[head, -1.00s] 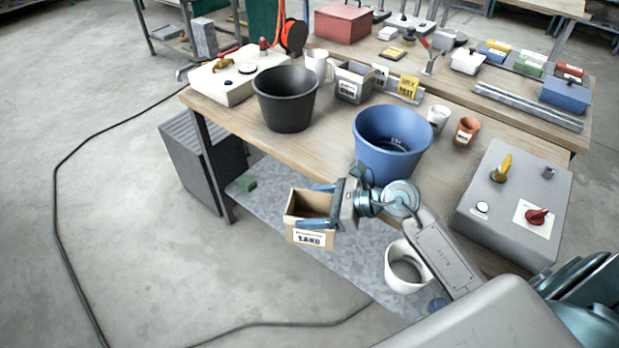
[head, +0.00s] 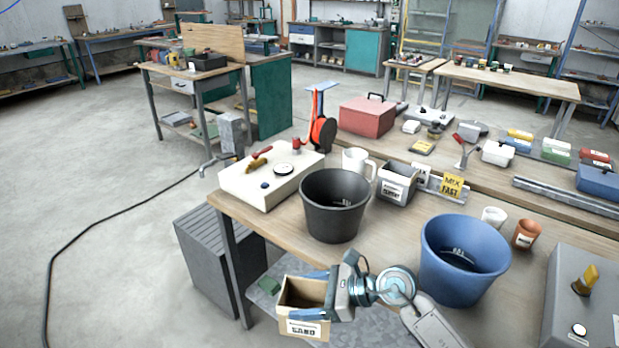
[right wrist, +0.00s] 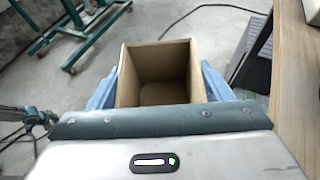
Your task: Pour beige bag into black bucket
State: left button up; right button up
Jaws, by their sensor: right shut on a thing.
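My right gripper (head: 323,296) is shut on an open-topped beige box-shaped bag (head: 304,329) with a "SAND" label. It holds the bag upright in front of the table's near edge, apart from the table. In the right wrist view the beige bag (right wrist: 161,72) sits between the two blue fingers; the inside that shows is bare cardboard colour, and no contents can be made out. The black bucket (head: 335,210) stands upright on the table, behind and slightly right of the bag. My left gripper is not in view.
A blue bucket (head: 463,262) stands right of the black one. A white control box (head: 271,178), a white mug (head: 357,163) and a grey bin (head: 396,186) surround the black bucket. A dark ribbed cabinet (head: 205,262) stands under the wooden table (head: 240,208).

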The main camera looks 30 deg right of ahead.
aim_at(335, 200)
jog(key=i+j, duration=1)
jog(key=i, duration=0.15)
jog(key=i+j, duration=1.05)
jog(key=i, duration=0.15)
jog(key=z, duration=2.35)
